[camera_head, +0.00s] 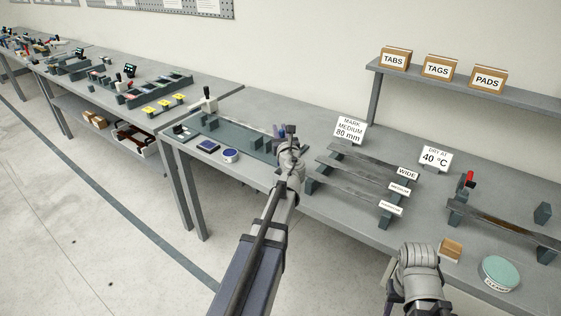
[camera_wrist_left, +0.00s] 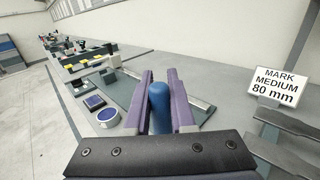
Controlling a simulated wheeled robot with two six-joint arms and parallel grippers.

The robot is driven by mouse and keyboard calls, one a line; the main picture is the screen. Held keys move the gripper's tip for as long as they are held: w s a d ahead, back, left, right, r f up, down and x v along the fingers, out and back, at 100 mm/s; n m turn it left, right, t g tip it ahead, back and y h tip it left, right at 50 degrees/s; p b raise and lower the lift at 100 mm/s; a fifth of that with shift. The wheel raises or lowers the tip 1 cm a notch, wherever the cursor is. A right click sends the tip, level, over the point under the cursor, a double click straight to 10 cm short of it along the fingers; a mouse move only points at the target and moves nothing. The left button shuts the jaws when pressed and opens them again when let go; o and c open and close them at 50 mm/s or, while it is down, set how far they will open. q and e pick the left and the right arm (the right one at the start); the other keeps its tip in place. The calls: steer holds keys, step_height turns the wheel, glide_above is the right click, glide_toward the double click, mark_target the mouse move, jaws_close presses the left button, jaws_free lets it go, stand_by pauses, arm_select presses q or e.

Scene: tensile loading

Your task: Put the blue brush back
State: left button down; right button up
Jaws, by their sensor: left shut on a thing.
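The blue brush (camera_wrist_left: 159,105) shows in the left wrist view as a rounded blue handle standing between the two purple fingers. My left gripper (camera_head: 289,131) is shut on it, above the right part of the dark green-grey tray (camera_head: 213,130) on the table. In the left wrist view the gripper (camera_wrist_left: 159,90) hides the brush's lower end. A white round tin with a blue top (camera_head: 230,155) and a square blue pad (camera_head: 208,146) are left of the gripper in the head view. My right arm shows at the lower right, but its fingertips cannot be seen.
A rack with dark strips (camera_head: 352,180) and a sign reading MARK MEDIUM 80 mm (camera_head: 350,130) stand right of the left gripper. A round green-topped tin (camera_head: 499,272) is at the lower right. Another bench (camera_head: 150,95) stands to the left.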

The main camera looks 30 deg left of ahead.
arm_select(q)
steer(key=shift+f+b, duration=3.25)
steer(key=shift+f, duration=0.65)
steer(key=shift+f, duration=0.15)
steer(key=c, duration=0.8)
jaws_free()
steer(key=shift+o, duration=0.2)
steer(key=shift+r, duration=0.25)
steer(key=v, duration=1.2)
